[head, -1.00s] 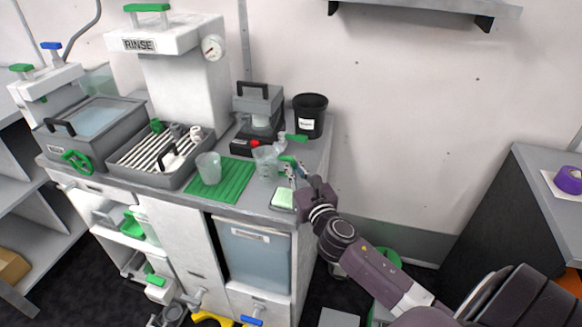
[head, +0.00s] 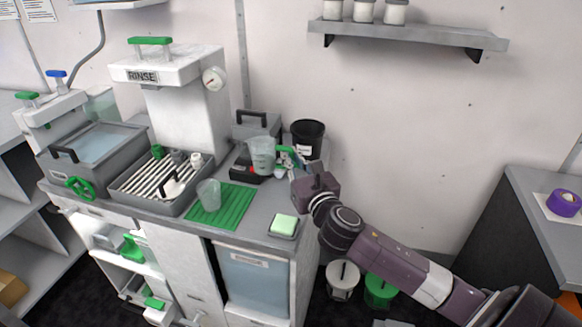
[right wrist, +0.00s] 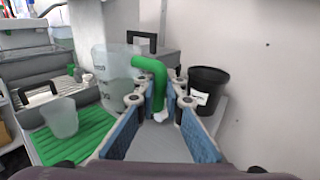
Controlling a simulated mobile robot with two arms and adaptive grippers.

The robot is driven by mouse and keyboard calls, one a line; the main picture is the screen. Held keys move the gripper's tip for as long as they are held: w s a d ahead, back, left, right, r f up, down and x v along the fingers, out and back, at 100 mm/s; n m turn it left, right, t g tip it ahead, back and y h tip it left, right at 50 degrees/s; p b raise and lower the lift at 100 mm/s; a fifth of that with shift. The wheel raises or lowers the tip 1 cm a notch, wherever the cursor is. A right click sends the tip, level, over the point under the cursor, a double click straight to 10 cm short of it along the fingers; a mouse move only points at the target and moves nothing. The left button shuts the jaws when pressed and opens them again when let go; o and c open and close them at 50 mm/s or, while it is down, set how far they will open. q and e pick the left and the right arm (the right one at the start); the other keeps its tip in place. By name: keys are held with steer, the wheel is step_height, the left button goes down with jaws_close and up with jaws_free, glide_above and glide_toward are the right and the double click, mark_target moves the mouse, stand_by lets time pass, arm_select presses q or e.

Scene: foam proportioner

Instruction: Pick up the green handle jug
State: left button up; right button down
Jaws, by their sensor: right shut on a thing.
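The green handle jug (head: 262,153) is a clear, cloudy measuring jug with a green handle. My right gripper (head: 289,160) is shut on its green handle and holds the jug upright above the counter, in front of the grey box with a black handle. In the right wrist view the jug (right wrist: 116,75) is left of the fingers, and its green handle (right wrist: 156,78) runs down between the fingertips (right wrist: 160,108). My left gripper is in neither view.
A clear cup (head: 209,194) stands on the green ribbed mat (head: 234,203). A sponge in a tray (head: 284,225) lies at the counter's right edge. A black bucket (head: 308,138) stands behind my gripper. The rinse station (head: 180,100) and rack (head: 140,190) are further left.

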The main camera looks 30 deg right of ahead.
steer(key=shift+r+p, duration=0.45)
steer(key=shift+r, duration=3.15)
